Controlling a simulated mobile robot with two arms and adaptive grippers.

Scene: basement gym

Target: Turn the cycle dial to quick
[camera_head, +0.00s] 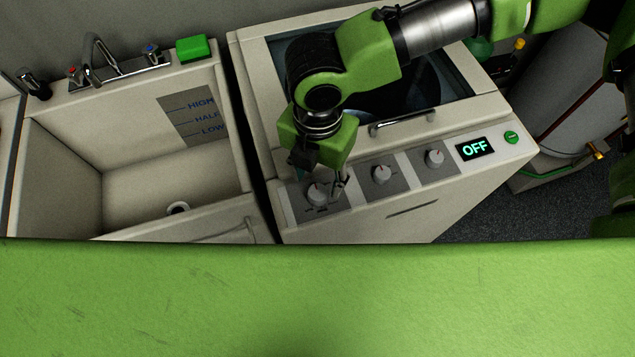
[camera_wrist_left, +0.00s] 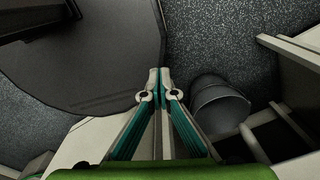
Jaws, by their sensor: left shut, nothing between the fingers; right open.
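The washer (camera_head: 400,213) has three round dials on its sloped front panel: a left dial (camera_head: 316,194), a middle dial (camera_head: 381,174) and a right dial (camera_head: 434,157). Their labels are too small to read, so I cannot tell which is the cycle dial. My right gripper (camera_head: 328,184) reaches down from above to the left dial. It is open, its fingers at or around the dial's sides; contact cannot be told. The display (camera_head: 475,149) reads OFF. My left gripper (camera_wrist_left: 160,76) shows in the left wrist view, shut and empty, away from the dials.
A sink basin (camera_head: 60,170) with taps and a green sponge (camera_head: 193,48) stands left of the washer. A green button (camera_head: 511,137) is right of the display. A grey bucket (camera_wrist_left: 217,105) is in the left wrist view.

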